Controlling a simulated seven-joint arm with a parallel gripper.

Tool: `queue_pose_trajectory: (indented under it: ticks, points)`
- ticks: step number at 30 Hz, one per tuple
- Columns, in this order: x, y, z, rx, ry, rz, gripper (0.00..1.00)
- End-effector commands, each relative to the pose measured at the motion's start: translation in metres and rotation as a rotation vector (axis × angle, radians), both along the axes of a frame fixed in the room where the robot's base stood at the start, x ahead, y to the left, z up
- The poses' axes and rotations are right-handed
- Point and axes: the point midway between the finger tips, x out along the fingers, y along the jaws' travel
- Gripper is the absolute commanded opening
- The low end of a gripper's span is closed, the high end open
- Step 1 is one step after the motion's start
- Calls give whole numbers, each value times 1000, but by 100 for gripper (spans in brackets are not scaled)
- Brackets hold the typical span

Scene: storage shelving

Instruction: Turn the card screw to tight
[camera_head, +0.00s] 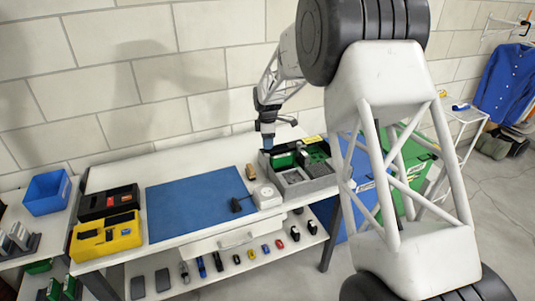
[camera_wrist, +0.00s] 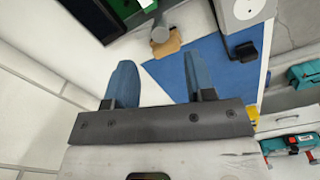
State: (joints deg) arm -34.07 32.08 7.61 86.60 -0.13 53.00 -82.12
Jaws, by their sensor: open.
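A grey open case (camera_head: 318,186) stands at the right end of the white workbench. It holds a green card (camera_head: 283,160) and grey and dark parts. The card screw is too small to make out in either view. My gripper (camera_head: 268,139) is above the case's back left part, near the green card. In the wrist view my gripper (camera_wrist: 161,80) shows two blue fingers set apart, with nothing between them. A dark corner with green parts (camera_wrist: 108,12) shows at the top left of that view; I cannot tell if it is the case.
A blue mat (camera_head: 195,207) covers the bench middle. A small brown block (camera_head: 251,173) and a white device (camera_head: 267,196) stand left of the case. A yellow case (camera_head: 105,236), a black case (camera_head: 107,202) and a blue bin (camera_head: 46,192) are at the left. A wall rises behind.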

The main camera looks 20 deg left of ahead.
Motion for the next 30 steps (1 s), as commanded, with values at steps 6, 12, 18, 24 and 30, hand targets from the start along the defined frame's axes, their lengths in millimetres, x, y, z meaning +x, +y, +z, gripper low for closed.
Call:
queue_pose_trajectory:
  ticks: [6, 12, 18, 24, 30]
  points:
    - [0, 0, -26, 0, 1, 0, 50]
    - [0, 0, -49, 0, 1, 0, 50]
    - [1, 0, -62, 0, 0, 0, 50]
    - [1, 0, -64, 0, -1, 0, 50]
    - [1, 0, -64, 0, -1, 0, 44]
